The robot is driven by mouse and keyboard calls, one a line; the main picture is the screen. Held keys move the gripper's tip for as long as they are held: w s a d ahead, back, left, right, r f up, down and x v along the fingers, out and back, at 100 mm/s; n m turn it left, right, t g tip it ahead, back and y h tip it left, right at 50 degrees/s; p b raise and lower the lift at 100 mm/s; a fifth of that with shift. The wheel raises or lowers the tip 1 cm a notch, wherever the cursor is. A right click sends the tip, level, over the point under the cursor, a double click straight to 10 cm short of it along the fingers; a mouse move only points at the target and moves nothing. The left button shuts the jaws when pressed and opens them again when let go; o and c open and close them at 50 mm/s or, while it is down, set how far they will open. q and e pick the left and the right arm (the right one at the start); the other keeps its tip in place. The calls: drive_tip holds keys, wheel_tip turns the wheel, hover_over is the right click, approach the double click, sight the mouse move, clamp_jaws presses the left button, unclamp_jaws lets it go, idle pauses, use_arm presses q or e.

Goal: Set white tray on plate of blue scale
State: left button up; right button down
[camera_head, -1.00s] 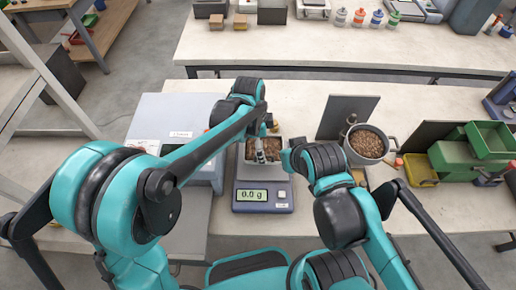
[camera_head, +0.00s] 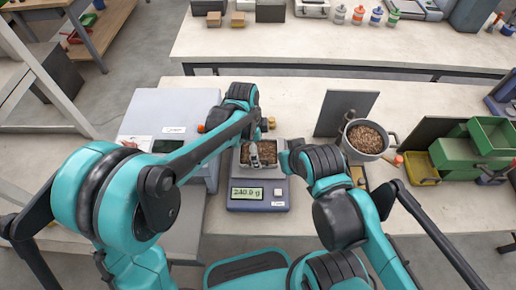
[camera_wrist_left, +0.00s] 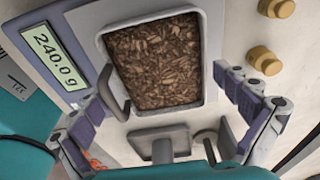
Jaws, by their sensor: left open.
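The white tray (camera_head: 271,147), filled with brown pellets, sits on the plate of the blue scale (camera_head: 234,204). The scale's display reads 240.0 g. In the left wrist view the tray (camera_wrist_left: 203,58) shows from above, its rim level around the pellets, beside the blue scale's display (camera_wrist_left: 55,57). My left gripper (camera_head: 255,160) is over the tray's near part. Its two fingers (camera_wrist_left: 163,85) stand wide apart in the wrist view, one on each side and clear of the tray walls. My right arm reaches in close to the tray's right side, but its fingers cannot be made out.
A grey box-shaped machine (camera_head: 150,112) stands left of the scale. To the right are a pot of pellets (camera_head: 364,156), a dark upright panel (camera_head: 343,112) and green bins (camera_head: 490,134). Brass knobs (camera_wrist_left: 264,60) lie beside the tray.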

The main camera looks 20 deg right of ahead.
use_arm(q)
drive_tip(key=shift+r, duration=0.3)
wheel_tip(320, 180, up, 12)
drive_tip(key=a+p, duration=0.2)
drive_tip(key=p, duration=0.2)
drive_tip(key=s+a+r+n+t, duration=0.1)
drive_tip(key=a+n, duration=0.2)
drive_tip(key=a, duration=0.2)
drive_tip(key=a+r+n+t, duration=0.1)
drive_tip(key=a+n, duration=0.2)
drive_tip(key=a, duration=0.2)
drive_tip(key=s+a+r+n+t, duration=0.1)
drive_tip(key=a+n, duration=0.2)
drive_tip(key=a, duration=0.2)
drive_tip(key=shift+s+a+r, duration=0.1)
drive_tip(key=shift+s+r, duration=0.2)
drive_tip(key=shift+r, duration=0.1)
drive_tip(key=s+a+f+n+t+y, duration=0.1)
drive_tip(key=s+a+f+n+t, duration=0.1)
drive_tip(key=s+a+n+t, duration=0.2)
drive_tip(key=s+a+n, duration=0.3)
drive_tip(key=a+n, duration=0.5)
drive_tip(key=a, duration=0.1)
drive_tip(key=shift+s+a+f+t+y, duration=0.2)
drive_tip(key=shift+s+a+t+y, duration=0.1)
drive_tip(key=shift+s+y, duration=0.1)
